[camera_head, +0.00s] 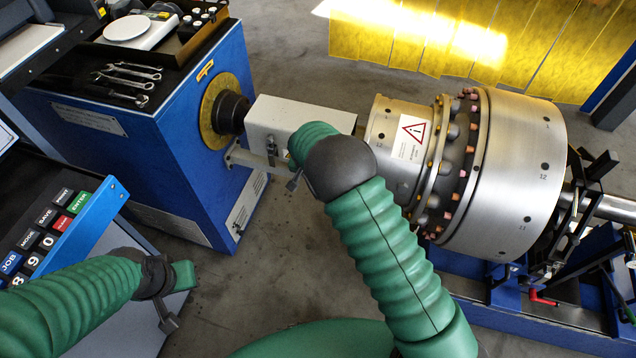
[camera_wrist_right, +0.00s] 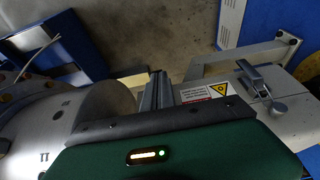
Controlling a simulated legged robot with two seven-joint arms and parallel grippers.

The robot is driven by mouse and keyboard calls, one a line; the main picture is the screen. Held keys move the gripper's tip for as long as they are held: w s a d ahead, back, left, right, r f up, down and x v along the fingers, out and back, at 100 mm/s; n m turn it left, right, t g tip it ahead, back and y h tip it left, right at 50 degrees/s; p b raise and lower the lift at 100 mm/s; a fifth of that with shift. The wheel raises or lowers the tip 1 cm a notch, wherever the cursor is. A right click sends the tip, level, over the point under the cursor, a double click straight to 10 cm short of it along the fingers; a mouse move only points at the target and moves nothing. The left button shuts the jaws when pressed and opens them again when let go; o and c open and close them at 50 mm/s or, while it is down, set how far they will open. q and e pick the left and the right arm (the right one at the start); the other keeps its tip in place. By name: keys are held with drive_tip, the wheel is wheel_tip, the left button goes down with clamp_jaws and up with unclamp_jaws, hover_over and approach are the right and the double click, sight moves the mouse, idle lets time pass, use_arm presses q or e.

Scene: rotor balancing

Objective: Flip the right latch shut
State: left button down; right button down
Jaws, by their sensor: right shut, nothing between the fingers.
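A light grey box-shaped guard (camera_head: 290,115) sits on the shaft between the blue drive cabinet and the rotor. A small metal latch (camera_head: 271,152) is on its near side, partly beside my right arm. In the right wrist view, a latch (camera_wrist_right: 254,80) with a lever stands out from the grey guard near a yellow warning label (camera_wrist_right: 218,90). My right gripper (camera_head: 293,184) is shut and empty, close in front of the guard. Its dark fingers (camera_wrist_right: 156,90) appear short of the latch, apart from it in that view. My left gripper (camera_head: 168,322) hangs at lower left, away from the guard; its jaw opening is unclear.
The large metal rotor (camera_head: 525,150) stands to the right, on a blue base. The blue drive cabinet (camera_head: 205,130) carries wrenches (camera_head: 128,75) and a white scale (camera_head: 127,28). A keypad console (camera_head: 45,235) is at left. Grey floor lies open between.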

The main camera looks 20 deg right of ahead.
drive_tip(key=f, duration=0.1)
drive_tip(key=f+t+b, duration=0.1)
drive_tip(key=shift+w+d+f+h, duration=0.1)
drive_tip(key=shift+d+f+h, duration=0.2)
drive_tip(key=shift+f+h, duration=0.1)
drive_tip(key=shift+f+b, duration=0.35)
drive_tip(key=shift+f, duration=0.15)
drive_tip(key=shift+a+r+p, duration=0.15)
drive_tip(key=shift+r+p, duration=0.15)
drive_tip(key=shift+r, duration=0.15)
drive_tip(key=shift+r+p, duration=0.5)
drive_tip(key=shift+r, duration=0.1)
